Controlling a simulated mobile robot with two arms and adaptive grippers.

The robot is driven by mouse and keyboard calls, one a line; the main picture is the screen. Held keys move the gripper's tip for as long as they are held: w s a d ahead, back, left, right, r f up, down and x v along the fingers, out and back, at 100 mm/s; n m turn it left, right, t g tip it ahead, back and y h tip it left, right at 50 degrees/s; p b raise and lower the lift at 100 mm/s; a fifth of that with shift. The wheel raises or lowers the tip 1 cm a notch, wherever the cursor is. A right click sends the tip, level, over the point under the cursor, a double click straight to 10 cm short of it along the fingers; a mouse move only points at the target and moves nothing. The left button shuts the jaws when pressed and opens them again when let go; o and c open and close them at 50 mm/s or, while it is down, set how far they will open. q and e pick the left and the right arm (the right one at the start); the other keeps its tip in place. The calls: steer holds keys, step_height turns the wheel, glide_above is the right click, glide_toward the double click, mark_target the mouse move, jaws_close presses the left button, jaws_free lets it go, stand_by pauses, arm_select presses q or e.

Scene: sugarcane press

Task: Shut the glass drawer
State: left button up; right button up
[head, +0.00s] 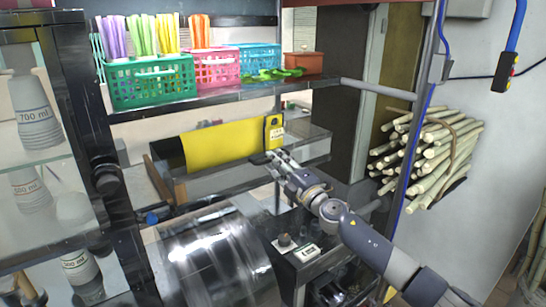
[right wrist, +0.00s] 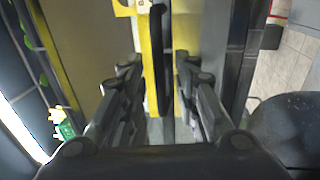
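My right gripper (head: 275,163) reaches in from the right to the front edge of a clear-walled, dark-framed box (head: 305,146) with a yellow panel (head: 222,144) inside. In the right wrist view, my right gripper (right wrist: 158,68) is open, with a dark upright bar (right wrist: 160,85) between its spread fingers and yellow behind. Contact cannot be told. A dark-framed cabinet (head: 98,125) with glass shelves holds stacked cups (head: 32,110) at the left. I cannot tell for sure which unit is the glass drawer. My left gripper is not in view.
A shiny metal drum (head: 212,260) lies below. A cane bundle (head: 430,155) hangs on the right, behind a metal post (head: 412,150).

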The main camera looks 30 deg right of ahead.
steer(key=shift+x, duration=0.8)
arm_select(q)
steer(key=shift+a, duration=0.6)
arm_select(e)
steer(key=shift+w, duration=0.2)
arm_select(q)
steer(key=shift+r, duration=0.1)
arm_select(e)
steer(key=shift+c, duration=0.3)
jaws_close()
steer(key=shift+w, duration=0.15)
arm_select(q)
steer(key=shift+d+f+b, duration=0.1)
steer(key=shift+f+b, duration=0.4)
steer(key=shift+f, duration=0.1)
arm_select(e)
steer(key=x, duration=0.2)
steer(key=shift+w+a+f, duration=0.1)
steer(key=shift+w+f, duration=0.05)
steer(key=shift+w, duration=0.2)
